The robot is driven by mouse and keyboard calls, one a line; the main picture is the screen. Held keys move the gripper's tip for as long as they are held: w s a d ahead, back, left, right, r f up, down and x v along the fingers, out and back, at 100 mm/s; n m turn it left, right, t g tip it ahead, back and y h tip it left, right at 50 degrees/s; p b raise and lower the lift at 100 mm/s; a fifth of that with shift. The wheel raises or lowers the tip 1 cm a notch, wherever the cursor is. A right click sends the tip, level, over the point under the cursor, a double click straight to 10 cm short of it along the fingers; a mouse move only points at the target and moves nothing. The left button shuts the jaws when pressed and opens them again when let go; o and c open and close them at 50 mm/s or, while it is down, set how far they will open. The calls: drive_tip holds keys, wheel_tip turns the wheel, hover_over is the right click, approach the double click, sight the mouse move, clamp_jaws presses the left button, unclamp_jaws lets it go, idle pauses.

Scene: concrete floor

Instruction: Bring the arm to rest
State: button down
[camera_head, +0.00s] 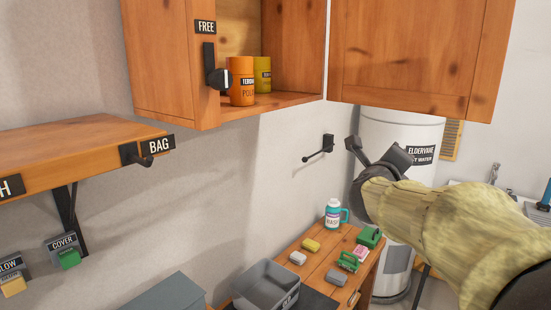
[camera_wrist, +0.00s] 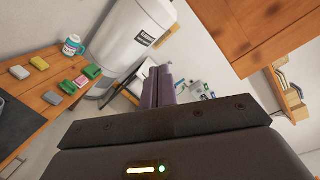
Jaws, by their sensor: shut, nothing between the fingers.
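My gripper (camera_head: 376,168) is at the right of the head view, at the end of my arm in its tan sleeve. It is raised in front of the white water tank (camera_head: 381,127), below the wall cabinet. In the wrist view my gripper (camera_wrist: 159,84) shows its dark fingers close together, with nothing held between them. It touches nothing that I can see.
An open cabinet (camera_head: 168,62) holds an orange can (camera_head: 241,88) and a yellow can (camera_head: 262,75). Below, a wooden table (camera_head: 317,266) carries a grey bin (camera_head: 270,286), a teal-and-white jug (camera_head: 333,214) and several small blocks. A black wall hook (camera_head: 322,152) sticks out left of my gripper.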

drive_tip(key=s+a+f+n+g+y, duration=0.2)
drive_tip(key=a+f+n+y, duration=0.2)
drive_tip(key=f+n, duration=0.5)
drive_tip(key=s+a+f+n+g+y, duration=0.2)
drive_tip(key=a+f+n+y, duration=0.25)
drive_tip(key=f+n, duration=0.45)
drive_tip(key=s+a+f+n+g, duration=0.2)
drive_tip(key=s+f+n+g, duration=0.6)
drive_tip(key=s+f+n, duration=0.4)
drive_tip(key=s+f, duration=0.5)
drive_tip(key=s, duration=0.1)
drive_tip(key=shift+f+g, duration=0.2)
drive_tip(key=shift+g, duration=0.1)
